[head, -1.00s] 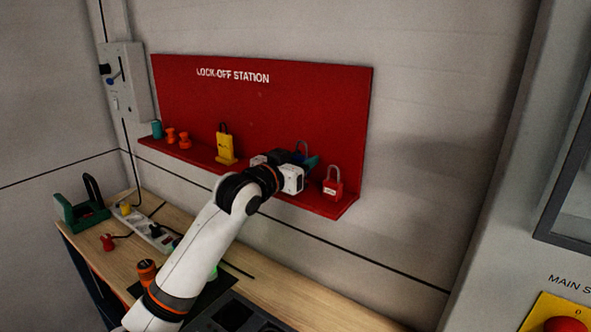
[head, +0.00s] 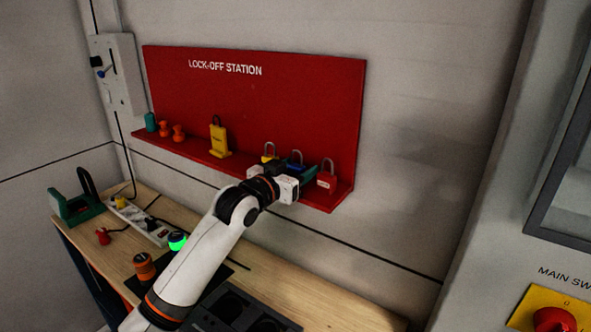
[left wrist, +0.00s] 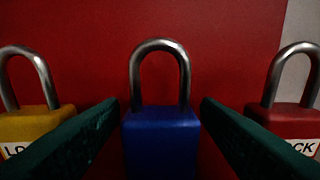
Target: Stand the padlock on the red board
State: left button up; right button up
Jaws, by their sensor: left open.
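A blue padlock (head: 296,163) stands upright on the ledge of the red board (head: 290,100), between a yellow and a red padlock. In the left wrist view the blue padlock (left wrist: 160,140) is centred with its steel shackle up, the board behind it. My left gripper (head: 298,172) is in front of the ledge at the blue padlock. In the left wrist view its dark green fingers (left wrist: 160,108) are open, one on each side of the blue body, with a gap at each side. The gripper partly hides the padlock's lower body in the head view. My right gripper is not in view.
The yellow padlock (head: 269,153) and red padlock (head: 327,178) stand close on either side. A tall yellow lock (head: 218,140) and small orange pieces (head: 178,132) are farther left on the ledge.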

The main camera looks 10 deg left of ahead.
pick_arm(q)
jog(key=shift+r, duration=0.15)
jog(key=shift+s+a, duration=0.1)
jog(key=shift+s, duration=0.2)
jog(key=b+v, duration=0.4)
jog(key=v, duration=0.7)
jog(key=shift+s+a, duration=0.1)
jog(key=shift+a, duration=0.05)
